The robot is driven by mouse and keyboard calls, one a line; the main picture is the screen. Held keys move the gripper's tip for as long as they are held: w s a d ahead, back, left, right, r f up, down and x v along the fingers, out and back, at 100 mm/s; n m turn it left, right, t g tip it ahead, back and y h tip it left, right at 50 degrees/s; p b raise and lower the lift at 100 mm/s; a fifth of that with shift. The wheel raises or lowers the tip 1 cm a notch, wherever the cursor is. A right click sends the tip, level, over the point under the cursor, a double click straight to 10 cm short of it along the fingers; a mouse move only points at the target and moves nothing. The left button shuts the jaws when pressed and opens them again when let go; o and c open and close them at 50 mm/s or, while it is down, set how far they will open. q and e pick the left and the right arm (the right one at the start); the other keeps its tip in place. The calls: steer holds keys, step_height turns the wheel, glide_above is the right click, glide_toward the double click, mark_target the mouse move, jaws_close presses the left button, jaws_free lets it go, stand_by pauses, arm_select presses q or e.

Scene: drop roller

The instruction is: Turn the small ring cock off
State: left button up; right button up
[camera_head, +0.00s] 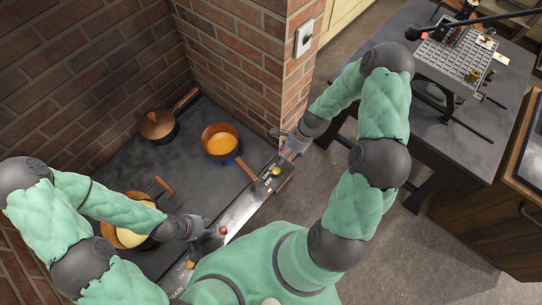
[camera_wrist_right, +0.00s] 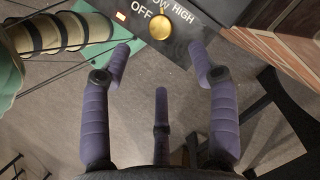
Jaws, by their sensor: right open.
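A stove front panel (camera_head: 240,212) runs along the cooktop's edge. A round brass knob (camera_head: 276,171) sits at its far end. The right wrist view shows this knob (camera_wrist_right: 160,27) beside the words LOW, HIGH and OFF; I cannot tell its setting. A second brass knob (camera_head: 190,264) is at the near end, by MAIN. My right gripper (camera_wrist_right: 160,62) is open and empty, its fingers spread short of the far knob, not touching it. In the head view it hovers by the panel's far end (camera_head: 288,154). My left gripper (camera_head: 203,228) is near a red ball-shaped knob (camera_head: 222,230); its fingers are unclear.
A pan of orange soup (camera_head: 219,141), a lidded copper pot (camera_head: 157,124) and a pot of yellow food (camera_head: 130,236) stand on the dark cooktop (camera_head: 190,177). A brick pillar (camera_head: 285,75) rises behind my right gripper. A small orange light (camera_wrist_right: 121,16) shows on the panel.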

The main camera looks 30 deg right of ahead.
mark_target(276, 170)
arm_select(q)
steer(key=shift+f+b, duration=0.8)
steer(key=shift+b, duration=0.05)
arm_select(e)
steer(key=x, duration=1)
steer(key=shift+a+f, duration=0.15)
steer(key=shift+f, duration=0.1)
arm_select(q)
steer(key=shift+s, duration=0.1)
steer(key=shift+d, duration=0.1)
arm_select(e)
steer(key=c, duration=1.1)
